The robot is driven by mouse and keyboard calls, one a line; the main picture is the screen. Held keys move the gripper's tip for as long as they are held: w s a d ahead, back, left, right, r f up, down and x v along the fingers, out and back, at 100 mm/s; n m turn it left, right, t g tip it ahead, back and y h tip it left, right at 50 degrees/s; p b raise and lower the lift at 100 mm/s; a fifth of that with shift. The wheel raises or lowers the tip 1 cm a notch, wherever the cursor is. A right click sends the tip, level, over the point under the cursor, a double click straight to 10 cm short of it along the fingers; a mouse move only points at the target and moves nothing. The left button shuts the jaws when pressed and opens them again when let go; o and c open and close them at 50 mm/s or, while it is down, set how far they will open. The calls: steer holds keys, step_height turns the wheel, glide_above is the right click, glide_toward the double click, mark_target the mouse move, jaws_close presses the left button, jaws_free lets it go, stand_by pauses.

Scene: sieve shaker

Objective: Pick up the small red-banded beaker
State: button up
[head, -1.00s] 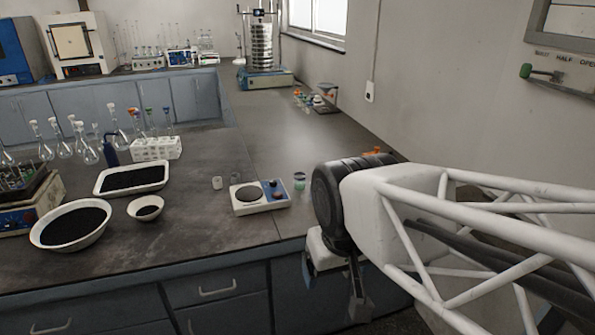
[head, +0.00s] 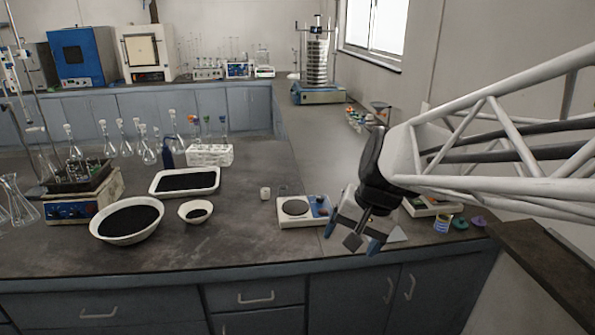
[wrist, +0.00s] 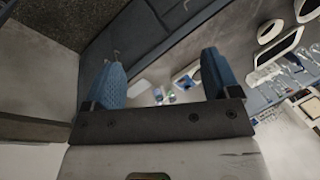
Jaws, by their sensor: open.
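My gripper (head: 352,238) hangs over the right front part of the bench in the head view, pointing down, its jaws apart and empty. In the wrist view its two blue fingers (wrist: 163,78) stand wide apart with nothing held between them. A small pale beaker (head: 265,193) stands left of the white balance (head: 293,222) in the head view; I cannot make out a red band on it. In the wrist view some small vessels (wrist: 159,95) show far off between the fingers, too small to tell apart. My arm hides the bench just right of the balance.
A white bowl of black grains (head: 101,228), a smaller bowl (head: 184,215) and a black-filled tray (head: 214,188) lie left. A tube rack (head: 210,160) stands behind. The bench front between is clear.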

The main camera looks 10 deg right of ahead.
steer(key=w+d+f+m+t+y, duration=0.1)
steer(key=w+d+f+m+y, duration=0.2)
steer(key=w, duration=0.8)
steer(key=w+d+f+m+t, duration=0.1)
steer(key=w+d+f+m, duration=0.3)
steer(key=w, duration=0.7)
steer(key=w+d+m+t+y, duration=0.25)
steer(key=w+m, duration=0.25)
steer(key=w, duration=0.6)
steer(key=w+d+f+m+t, duration=0.1)
steer(key=w+d+f+m, duration=0.3)
steer(key=w+d+f, duration=0.2)
steer(key=w+d+f+m+t+h, duration=0.1)
steer(key=w+d+f+m+t, duration=0.1)
steer(key=w+d+f+m, duration=0.3)
steer(key=w+d+f+m+t+h, duration=0.1)
steer(key=w+d+f+m, duration=0.3)
steer(key=w+d+f, duration=0.5)
steer(key=shift+w+d+f+m+t, duration=0.15)
steer(key=shift+d+f+t, duration=0.2)
steer(key=shift+d+f, duration=0.35)
steer(key=shift+d+f+m+t, duration=0.15)
steer(key=shift+d+f+t, duration=0.15)
steer(key=shift+d+f, duration=0.4)
steer(key=shift+r, duration=0.1)
steer(key=shift+w, duration=0.1)
steer(key=shift+x, duration=1.2)
steer(key=shift+a, duration=0.1)
